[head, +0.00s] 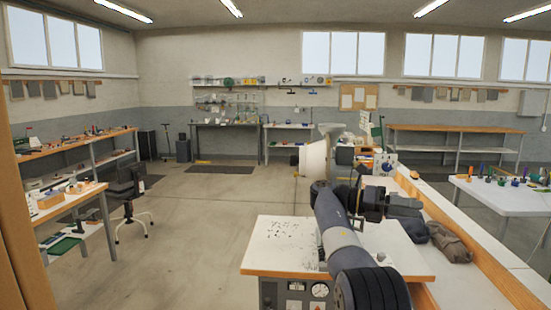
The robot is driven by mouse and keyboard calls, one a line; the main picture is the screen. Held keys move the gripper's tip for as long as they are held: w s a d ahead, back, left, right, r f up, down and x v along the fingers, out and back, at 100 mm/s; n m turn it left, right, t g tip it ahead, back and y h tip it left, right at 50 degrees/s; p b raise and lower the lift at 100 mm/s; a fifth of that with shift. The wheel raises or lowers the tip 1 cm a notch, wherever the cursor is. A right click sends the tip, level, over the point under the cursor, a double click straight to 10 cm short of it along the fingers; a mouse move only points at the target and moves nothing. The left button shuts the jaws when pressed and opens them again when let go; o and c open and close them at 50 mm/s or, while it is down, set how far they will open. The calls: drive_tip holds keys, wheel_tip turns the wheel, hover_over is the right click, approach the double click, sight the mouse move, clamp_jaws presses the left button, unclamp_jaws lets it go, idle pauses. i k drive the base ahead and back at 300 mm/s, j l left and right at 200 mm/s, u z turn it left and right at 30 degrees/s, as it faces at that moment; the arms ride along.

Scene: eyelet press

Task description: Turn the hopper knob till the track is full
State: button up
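My gripper's fingers cannot be told apart from the dark wrist parts and machine.
A white-topped stand (285,232) with specks on top and gauges in front is close below my arm. Dark cloth-like bundles (449,243) lie on the long bench at right. A white table (505,197) stands further right. Open floor (215,225) lies to the left.

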sight(294, 160)
drive_tip(key=i+l+u, duration=0.15)
drive_tip(key=i+u, duration=0.15)
drive_tip(key=i, duration=0.4)
drive_tip(key=i+j+u, duration=0.15)
drive_tip(key=i, duration=0.15)
drive_tip(key=i+j+u, duration=0.2)
drive_tip(key=i+j, duration=0.1)
drive_tip(key=i, duration=0.25)
